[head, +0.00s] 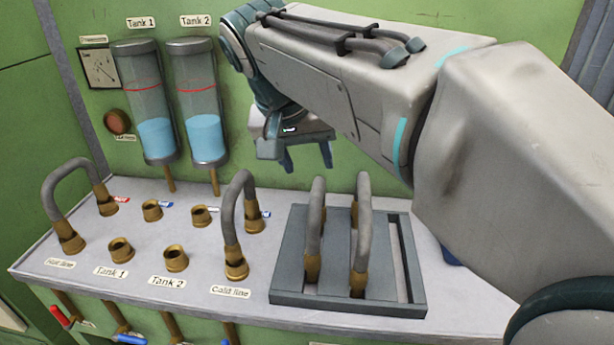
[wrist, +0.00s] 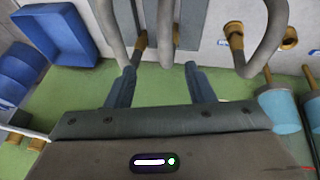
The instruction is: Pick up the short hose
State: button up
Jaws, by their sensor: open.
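Two grey hoses with brass ends stand in the dark slotted rack: a left one (head: 315,222) and a right one (head: 362,225). The left one looks slightly shorter, but I cannot tell for sure which is the short hose. My gripper (head: 306,160) is open and empty, above and behind the rack, near the green wall. In the wrist view, my gripper (wrist: 160,70) has its two blue-grey fingers apart, with hoses (wrist: 113,30) beyond the fingertips. It touches no hose that I can see.
The rack (head: 340,302) sits on the grey counter (head: 215,295). An arched hose (head: 229,215) stands at the cold line, another (head: 50,190) at the hot line. Several brass sockets (head: 176,258) lie between them. Two glass tanks (head: 203,100) hang on the wall. A blue bin (wrist: 55,35) shows in the wrist view.

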aim_at(315, 192)
jog(key=x, duration=0.4)
jog(key=w+x, duration=0.1)
jog(key=x, duration=0.2)
jog(key=shift+w+a+f, duration=0.1)
jog(key=shift+w+f, duration=0.05)
jog(key=shift+f, duration=0.05)
jog(key=shift+x, duration=2.65)
jog(key=shift+a, duration=0.15)
grip_shut()
